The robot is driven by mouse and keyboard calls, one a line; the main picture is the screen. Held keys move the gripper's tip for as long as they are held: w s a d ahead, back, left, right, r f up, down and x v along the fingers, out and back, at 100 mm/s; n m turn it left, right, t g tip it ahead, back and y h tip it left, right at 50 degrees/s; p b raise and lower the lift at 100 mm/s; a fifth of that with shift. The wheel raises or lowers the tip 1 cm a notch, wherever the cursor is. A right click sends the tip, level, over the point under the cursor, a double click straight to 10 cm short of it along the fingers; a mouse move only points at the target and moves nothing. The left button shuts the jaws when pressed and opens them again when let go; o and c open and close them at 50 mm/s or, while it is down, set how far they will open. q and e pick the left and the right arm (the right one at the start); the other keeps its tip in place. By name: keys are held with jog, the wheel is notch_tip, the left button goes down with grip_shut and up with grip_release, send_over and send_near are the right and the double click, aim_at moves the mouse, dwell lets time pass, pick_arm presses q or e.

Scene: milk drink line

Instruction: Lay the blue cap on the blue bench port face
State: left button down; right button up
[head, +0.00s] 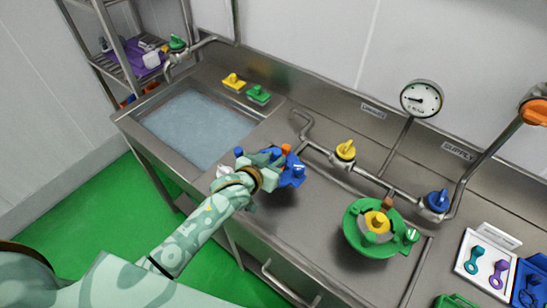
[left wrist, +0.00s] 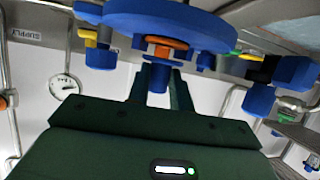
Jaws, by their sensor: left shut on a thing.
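The blue cap (head: 291,173) is a wide disc with several lugs, over the bench right of the sink, partly behind my left gripper (head: 262,163). In the left wrist view the blue disc (left wrist: 200,22) fills the top, with an orange ring (left wrist: 166,45) at its centre. My left gripper (left wrist: 158,85) is shut on a small blue stem of the cap (left wrist: 157,76), between its two dark green fingers. I cannot make out a separate blue port face; it may be hidden under the cap. I cannot tell whether the disc touches the bench. My right gripper is not in view.
A sink (head: 195,127) lies left. A yellow valve (head: 345,150) and a blue valve (head: 437,201) sit on the rear pipe. A green dish-like part (head: 356,238) with a yellow centre stands right. Yellow (head: 233,82) and green (head: 258,95) pieces lie behind the sink.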

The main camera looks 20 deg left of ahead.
pick_arm(q)
jog(key=shift+f, duration=0.5)
jog(key=shift+f, duration=0.25)
jog(key=c, duration=1.2)
grip_release()
jog(key=shift+o, duration=0.2)
jog(key=shift+s+r, duration=0.1)
jog(key=shift+s, duration=0.05)
jog(key=p+v, duration=0.2)
jog(key=v, duration=1.4)
jog(key=shift+a+p, duration=0.2)
jog(key=shift+p, duration=0.1)
